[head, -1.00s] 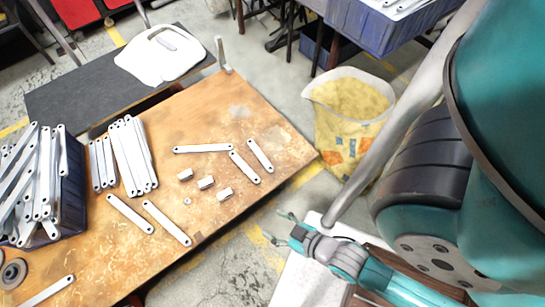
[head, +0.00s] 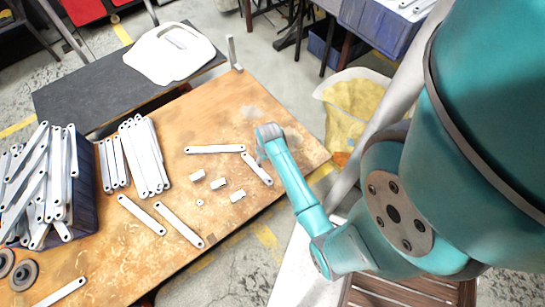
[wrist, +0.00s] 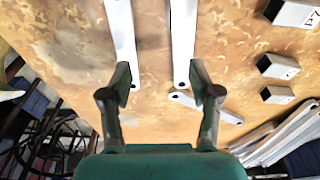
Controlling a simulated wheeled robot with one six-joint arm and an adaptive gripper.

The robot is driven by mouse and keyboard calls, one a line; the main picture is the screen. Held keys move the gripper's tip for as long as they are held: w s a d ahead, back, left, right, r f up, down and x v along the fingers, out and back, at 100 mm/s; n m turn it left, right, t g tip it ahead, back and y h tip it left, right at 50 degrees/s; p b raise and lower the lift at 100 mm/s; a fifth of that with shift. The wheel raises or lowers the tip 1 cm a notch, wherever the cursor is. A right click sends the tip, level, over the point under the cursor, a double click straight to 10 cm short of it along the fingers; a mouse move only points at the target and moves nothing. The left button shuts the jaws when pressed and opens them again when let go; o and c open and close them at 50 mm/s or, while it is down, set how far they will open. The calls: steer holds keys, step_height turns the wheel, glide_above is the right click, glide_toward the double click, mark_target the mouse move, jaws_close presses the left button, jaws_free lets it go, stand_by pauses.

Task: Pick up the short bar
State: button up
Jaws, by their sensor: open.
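Several flat pale-grey bars with end holes lie loose on the wooden table; which one is the short bar I cannot tell. In the head view one bar (head: 215,149) lies crosswise and another (head: 257,169) slants beside my arm's end, which covers a neighbouring bar. In the wrist view two bars, a left one (wrist: 121,38) and a right one (wrist: 183,42), run down from the top edge. A third bar (wrist: 207,108) lies crosswise below the right one. My gripper (wrist: 160,76) is open and empty, its fingers spread above the two bars' near ends.
Small metal blocks (head: 219,183) and more loose bars (head: 141,215) lie on the table (head: 120,262). Bars lie in a row (head: 144,157) beside a dark blue crate (head: 88,190) heaped with bars. A yellow bag (head: 345,105) stands off the table's right edge.

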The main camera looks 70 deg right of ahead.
steer(key=d+r+m+g+y, duration=0.1)
steer(key=d+r, duration=0.1)
steer(key=d, duration=0.4)
steer(key=f, duration=1)
steer(key=shift+s+d, duration=0.15)
steer(key=shift+d, duration=0.2)
jaws_close()
